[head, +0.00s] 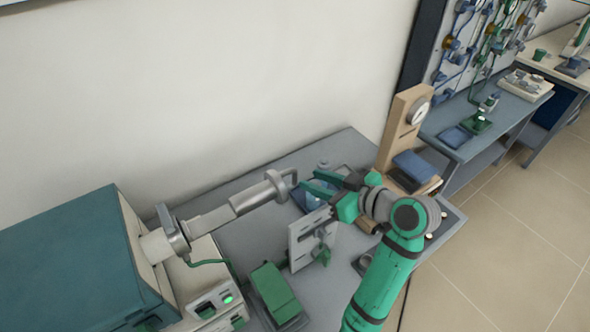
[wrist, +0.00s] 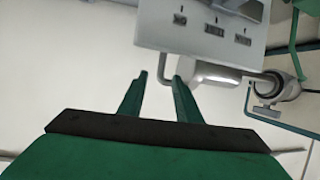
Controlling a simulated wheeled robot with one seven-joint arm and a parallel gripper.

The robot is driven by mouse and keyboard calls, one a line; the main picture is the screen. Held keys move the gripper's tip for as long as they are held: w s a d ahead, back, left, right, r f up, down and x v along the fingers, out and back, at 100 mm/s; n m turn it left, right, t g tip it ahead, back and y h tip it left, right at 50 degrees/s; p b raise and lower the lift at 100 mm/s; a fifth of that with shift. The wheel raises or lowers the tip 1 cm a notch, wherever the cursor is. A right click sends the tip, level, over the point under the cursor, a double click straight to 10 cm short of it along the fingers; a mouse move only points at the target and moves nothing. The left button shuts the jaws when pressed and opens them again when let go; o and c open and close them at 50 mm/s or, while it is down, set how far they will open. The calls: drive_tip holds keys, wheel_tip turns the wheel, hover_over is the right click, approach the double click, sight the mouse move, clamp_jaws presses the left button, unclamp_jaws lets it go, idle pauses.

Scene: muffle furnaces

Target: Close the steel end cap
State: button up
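The steel end cap (head: 277,185) is a grey ring-like piece at the right end of a steel tube (head: 228,210), which sticks out from the teal furnace. A thin bent handle (head: 294,175) stands out from it to the right. I cannot tell how far the cap is shut. My gripper (head: 308,184) is just right of the handle, its green fingers apart and pointing left. In the wrist view my fingers (wrist: 160,78) are spread, with a steel cylinder (wrist: 215,74) beyond the right one and a thin bent rod near its tip. Nothing is clearly held.
The teal furnace (head: 70,255) fills the lower left. A grey-white upright plate stand (head: 307,240) and a green block (head: 275,290) stand on the grey bench below the tube. A wooden stand with a gauge (head: 408,125) is at the back right. The wall is behind.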

sight(295, 173)
drive_tip(key=x, duration=0.8)
drive_tip(key=shift+s+a+f, duration=0.1)
drive_tip(key=shift+a, duration=0.05)
drive_tip(key=shift+c, duration=0.3)
